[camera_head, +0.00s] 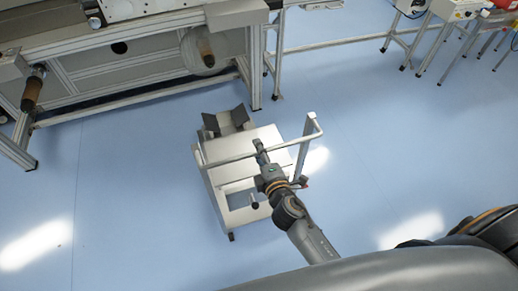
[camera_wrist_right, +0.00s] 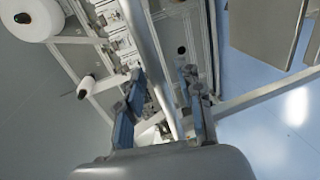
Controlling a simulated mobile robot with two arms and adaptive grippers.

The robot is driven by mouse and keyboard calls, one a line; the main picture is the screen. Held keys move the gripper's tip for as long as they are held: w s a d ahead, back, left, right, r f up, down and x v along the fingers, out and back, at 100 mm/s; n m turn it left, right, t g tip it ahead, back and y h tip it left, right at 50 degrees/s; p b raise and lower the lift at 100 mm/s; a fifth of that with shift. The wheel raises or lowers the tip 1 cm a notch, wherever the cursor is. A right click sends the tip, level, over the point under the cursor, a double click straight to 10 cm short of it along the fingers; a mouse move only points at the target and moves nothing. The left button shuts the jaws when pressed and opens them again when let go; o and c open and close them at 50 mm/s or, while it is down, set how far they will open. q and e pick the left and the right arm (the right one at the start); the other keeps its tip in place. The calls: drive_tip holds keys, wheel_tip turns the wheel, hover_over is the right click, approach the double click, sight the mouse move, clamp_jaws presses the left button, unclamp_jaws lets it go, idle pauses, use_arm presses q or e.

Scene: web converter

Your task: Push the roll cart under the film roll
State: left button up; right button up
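The roll cart (camera_head: 265,140) stands on the blue floor in the middle of the head view, a pale metal frame with a dark V-shaped cradle (camera_head: 238,117) at its far end. A whitish film roll (camera_head: 204,50) hangs on the machine, beyond the cart and slightly left. My right gripper (camera_head: 260,148) is at the cart's handle bar (camera_head: 228,161). In the right wrist view, the bar (camera_wrist_right: 153,62) runs between the two spread fingers (camera_wrist_right: 160,105), with gaps beside it; contact cannot be told. My left gripper is not in view.
The machine frame (camera_head: 140,90) with a brown core (camera_head: 32,92) lines the back left. A metal post (camera_head: 254,70) stands behind the cart. Tables with equipment (camera_head: 455,12) are at the far right. Floor is clear left and right of the cart.

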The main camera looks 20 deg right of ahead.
drive_tip(key=shift+w, duration=0.2)
drive_tip(key=shift+c, duration=0.4)
clamp_jaws()
